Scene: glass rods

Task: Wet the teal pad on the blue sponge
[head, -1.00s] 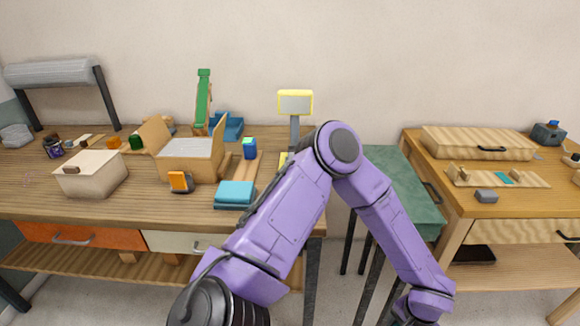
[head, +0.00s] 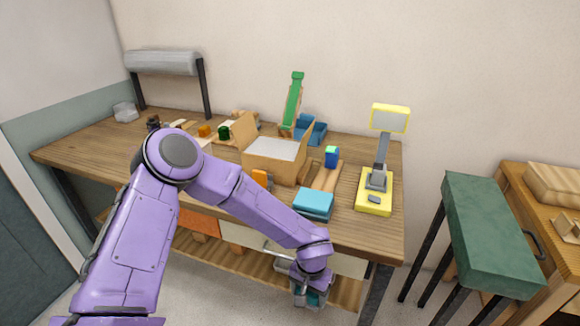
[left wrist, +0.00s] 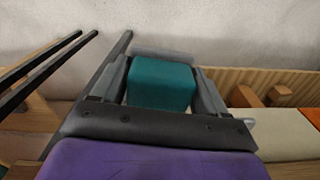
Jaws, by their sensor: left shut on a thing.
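My left gripper (head: 312,291) is low in front of the wooden table, below its top edge. It is shut on the teal pad (left wrist: 160,84), which sits between the two grey fingers in the left wrist view. A little teal also shows at the gripper in the head view. A flat light-blue block (head: 313,201) lies near the table's front right edge, above my gripper in the picture. A blue block with a green top (head: 332,158) stands behind it. I cannot tell for sure which is the blue sponge. My right gripper is not in view.
A yellow-based lamp (head: 374,194) stands at the table's right end. An open wooden box (head: 268,166) is mid-table, with a blue tray (head: 315,134) behind. A green stool (head: 486,235) stands right of the table.

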